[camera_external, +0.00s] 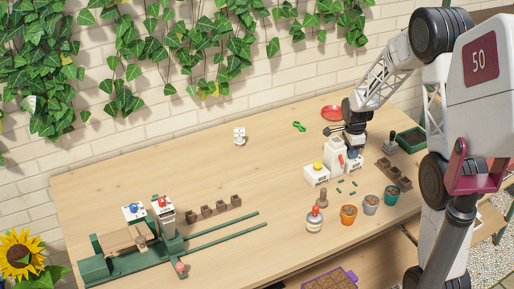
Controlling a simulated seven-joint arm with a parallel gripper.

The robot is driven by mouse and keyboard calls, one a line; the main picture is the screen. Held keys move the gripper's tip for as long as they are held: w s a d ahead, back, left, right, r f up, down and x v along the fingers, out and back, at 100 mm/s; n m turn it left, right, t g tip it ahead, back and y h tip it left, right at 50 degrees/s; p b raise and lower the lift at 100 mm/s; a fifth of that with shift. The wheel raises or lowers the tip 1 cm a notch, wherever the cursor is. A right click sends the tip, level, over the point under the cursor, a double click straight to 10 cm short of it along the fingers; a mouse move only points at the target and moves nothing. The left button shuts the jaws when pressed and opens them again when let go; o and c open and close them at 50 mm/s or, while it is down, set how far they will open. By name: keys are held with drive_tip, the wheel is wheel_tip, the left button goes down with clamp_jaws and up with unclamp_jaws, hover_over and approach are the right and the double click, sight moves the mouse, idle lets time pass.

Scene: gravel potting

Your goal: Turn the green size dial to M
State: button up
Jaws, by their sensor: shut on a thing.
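My gripper (353,154) points down at the top of a small white box (354,167) on the right part of the table. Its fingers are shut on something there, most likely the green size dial. I cannot make out the dial or its letters, as the gripper covers that spot. A taller white housing (334,152) with a red lever (341,161) stands just left of it. A similar white box (316,177) with a yellow knob (318,166) stands in front of that housing.
Small green pieces lie in front of the boxes. An orange pot (348,216), a grey pot (371,205) and a teal pot (391,196) stand nearer the front. A brown block tray (394,174) is to the right.

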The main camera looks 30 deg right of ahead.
drive_tip(key=o, duration=0.9)
drive_tip(key=shift+r, duration=3.9)
